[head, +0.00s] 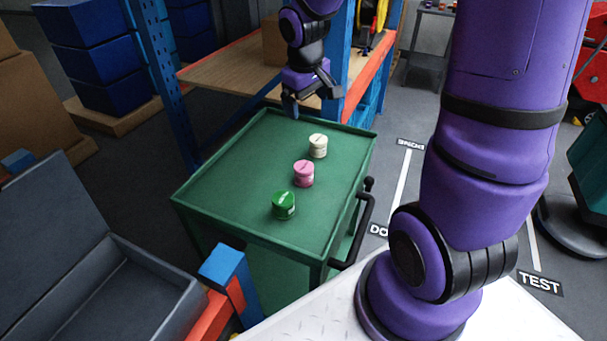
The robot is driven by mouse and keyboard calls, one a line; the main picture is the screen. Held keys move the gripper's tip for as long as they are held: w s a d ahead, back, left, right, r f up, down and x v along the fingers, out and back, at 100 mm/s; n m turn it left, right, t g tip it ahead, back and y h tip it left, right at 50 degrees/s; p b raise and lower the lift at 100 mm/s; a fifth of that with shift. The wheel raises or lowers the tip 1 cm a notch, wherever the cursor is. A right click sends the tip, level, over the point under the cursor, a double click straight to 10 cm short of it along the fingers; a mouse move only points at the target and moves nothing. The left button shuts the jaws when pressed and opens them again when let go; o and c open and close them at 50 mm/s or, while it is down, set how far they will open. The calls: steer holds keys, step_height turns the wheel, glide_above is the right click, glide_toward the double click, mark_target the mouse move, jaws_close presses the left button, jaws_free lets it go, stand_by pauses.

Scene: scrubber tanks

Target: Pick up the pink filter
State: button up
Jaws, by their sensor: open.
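The pink filter (303,173) stands upright on the green cart top (225,190). It is the middle one of three round filters in a slanting row. A green filter (284,205) stands nearer and to its left. A cream filter (318,146) stands farther back and to its right. My gripper (311,105) is open and empty, above the far edge of the cart. It is behind the cream filter and well apart from the pink one, with its fingers pointing down.
The cart has a raised rim and a black handle (357,226) on its right side. A shelf (228,76) with a blue upright stands behind. A grey open bin (95,270) is at the lower left. The left part of the cart top is clear.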

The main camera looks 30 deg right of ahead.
steer(key=n+g+y, duration=0.1)
steer(key=g+y, duration=0.1)
glide_toward(302, 173)
steer(key=shift+w+d+f, duration=0.35)
steer(key=shift+w+f, duration=0.1)
steer(key=shift+w, duration=0.15)
steer(key=shift+w+d+f, duration=0.4)
steer(key=shift+w+f, duration=0.1)
steer(key=shift+w, duration=0.15)
steer(key=shift+f, duration=5.75)
steer(key=c, duration=1)
steer(key=shift+r, duration=0.1)
